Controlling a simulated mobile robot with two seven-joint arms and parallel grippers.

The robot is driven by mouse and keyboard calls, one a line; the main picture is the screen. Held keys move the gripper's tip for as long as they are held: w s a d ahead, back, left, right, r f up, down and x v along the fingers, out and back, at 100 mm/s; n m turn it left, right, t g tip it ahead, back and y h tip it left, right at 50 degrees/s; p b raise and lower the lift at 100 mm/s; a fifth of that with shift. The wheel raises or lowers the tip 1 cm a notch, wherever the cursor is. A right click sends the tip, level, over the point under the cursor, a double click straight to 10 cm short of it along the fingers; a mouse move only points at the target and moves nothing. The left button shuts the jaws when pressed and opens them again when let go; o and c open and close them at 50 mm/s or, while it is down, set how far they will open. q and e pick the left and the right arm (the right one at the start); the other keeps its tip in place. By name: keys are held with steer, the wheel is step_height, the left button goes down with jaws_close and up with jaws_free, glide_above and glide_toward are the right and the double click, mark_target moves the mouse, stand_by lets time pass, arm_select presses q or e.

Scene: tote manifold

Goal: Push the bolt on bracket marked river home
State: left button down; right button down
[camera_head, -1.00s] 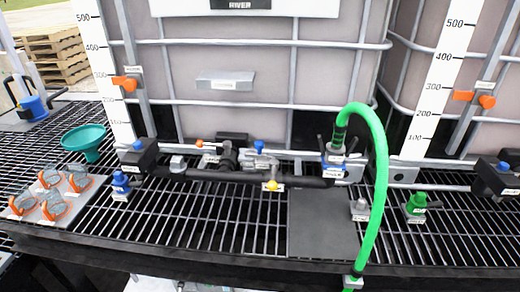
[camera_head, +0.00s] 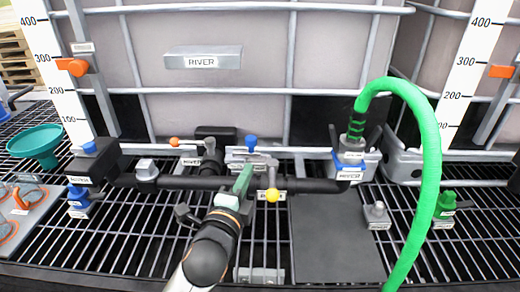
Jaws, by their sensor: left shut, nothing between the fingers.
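My left gripper (camera_head: 246,172) reaches up from the bottom middle with its green-tipped fingers shut and empty. Its tips are in front of a small grey bracket (camera_head: 240,157) behind the black pipe. A blue knob (camera_head: 251,142) stands on that bracket. The bracket's label is too small to read, and I cannot tell whether the fingertips touch it. The fingers hide part of the bracket and pipe. A plate reading RIVER (camera_head: 203,60) is on the tote above. My right gripper is out of view.
The black pipe (camera_head: 190,182) runs across the grating. A yellow knob (camera_head: 272,195) is just right of my fingers, and an orange ball (camera_head: 174,142) is to the left. A green hose (camera_head: 431,160) arches at right. A grey plate (camera_head: 335,240) lies clear.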

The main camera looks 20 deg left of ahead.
arm_select(q)
steer(key=shift+r, duration=0.1)
steer(key=w, duration=1)
steer(key=shift+a, duration=0.25)
